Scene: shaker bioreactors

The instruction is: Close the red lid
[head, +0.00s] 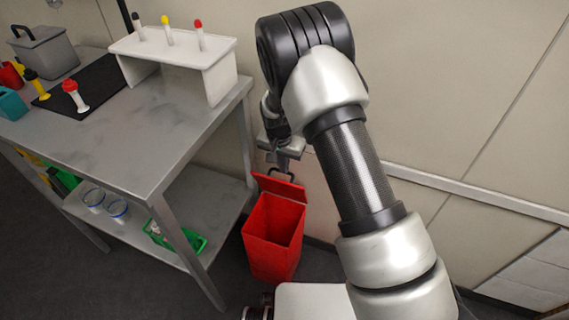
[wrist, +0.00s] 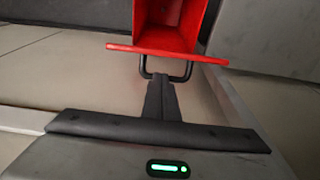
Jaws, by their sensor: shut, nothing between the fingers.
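The red bin (head: 270,250) stands on the floor to the right of the table, its top open. Its red lid (head: 280,187) is raised at the back of the opening, with a black loop handle (head: 281,171) on it. In the wrist view the lid (wrist: 168,52) is seen nearly edge-on, with the handle (wrist: 181,78) toward me and the bin's inside (wrist: 170,22) beyond. My gripper (wrist: 161,80) is shut and empty, its fingertips at the handle; I cannot tell whether they touch it. In the head view my gripper (head: 283,162) is just above the lid, close to the wall.
A metal table (head: 120,140) at left holds a white rack (head: 185,55) with several capped tubes. Its lower shelf holds a green tray (head: 190,240) and glass containers (head: 105,205). The wall rail (head: 450,185) runs close behind the bin.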

